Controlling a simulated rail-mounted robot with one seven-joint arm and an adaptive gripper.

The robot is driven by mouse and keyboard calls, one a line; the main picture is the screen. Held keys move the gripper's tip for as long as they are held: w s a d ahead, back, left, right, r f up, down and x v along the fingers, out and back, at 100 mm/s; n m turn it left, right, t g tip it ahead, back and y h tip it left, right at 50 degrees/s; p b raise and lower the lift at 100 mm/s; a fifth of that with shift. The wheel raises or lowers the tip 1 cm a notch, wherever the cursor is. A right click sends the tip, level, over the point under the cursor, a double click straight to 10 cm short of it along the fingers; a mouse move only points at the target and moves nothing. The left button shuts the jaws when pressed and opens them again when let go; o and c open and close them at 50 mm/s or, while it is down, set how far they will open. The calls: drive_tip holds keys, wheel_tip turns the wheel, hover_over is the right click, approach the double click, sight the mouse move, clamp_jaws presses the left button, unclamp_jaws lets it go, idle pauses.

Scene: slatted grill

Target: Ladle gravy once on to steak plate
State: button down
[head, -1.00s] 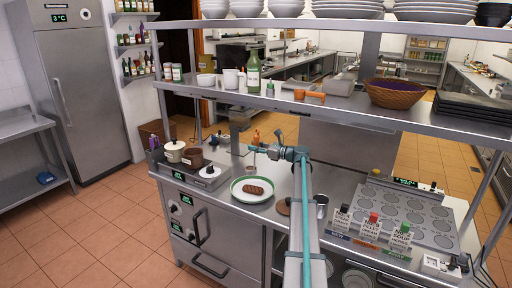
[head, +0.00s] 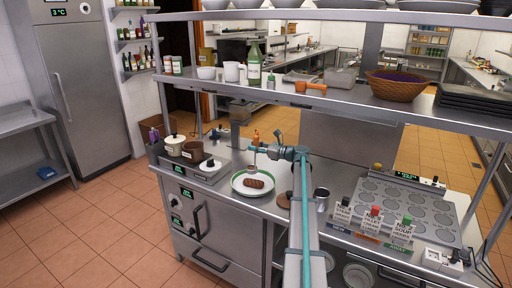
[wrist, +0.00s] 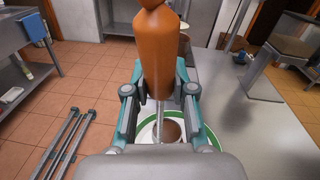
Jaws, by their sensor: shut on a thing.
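The steak plate (head: 238,189) is white with a green rim and stands on the counter, with a brown steak (head: 260,184) on it. My gripper (head: 256,150) is shut on the upright ladle, whose orange handle (wrist: 157,50) rises above the fingers in the wrist view. The ladle's thin shaft (wrist: 160,120) runs down towards the plate (wrist: 143,134). The ladle's lower end hangs over or beside the plate's far side in the head view. A brown patch shows beside the shaft in the wrist view; I cannot tell whether it is gravy or steak.
A brown pot (head: 193,151) and a lidded white pot (head: 175,145) stand on a warmer left of the plate. A metal cup (head: 321,199) stands to the right. A shelf (head: 330,105) spans above the counter behind my arm.

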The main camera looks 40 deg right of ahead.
drive_tip(key=shift+w+a+f+n+g+h+b, duration=1.1)
drive_tip(key=shift+a+f+n+g+h+b, duration=1.2)
drive_tip(key=shift+a+f+n+h+b, duration=3.75)
wheel_tip(320, 180, up, 6)
drive_tip(key=a+m+y+p, duration=0.2)
drive_tip(key=a+y+p, duration=0.1)
drive_tip(key=p, duration=0.4)
drive_tip(key=shift+r+y+p, duration=0.15)
drive_tip(key=shift+y+p, duration=0.2)
drive_tip(key=shift+y, duration=0.3)
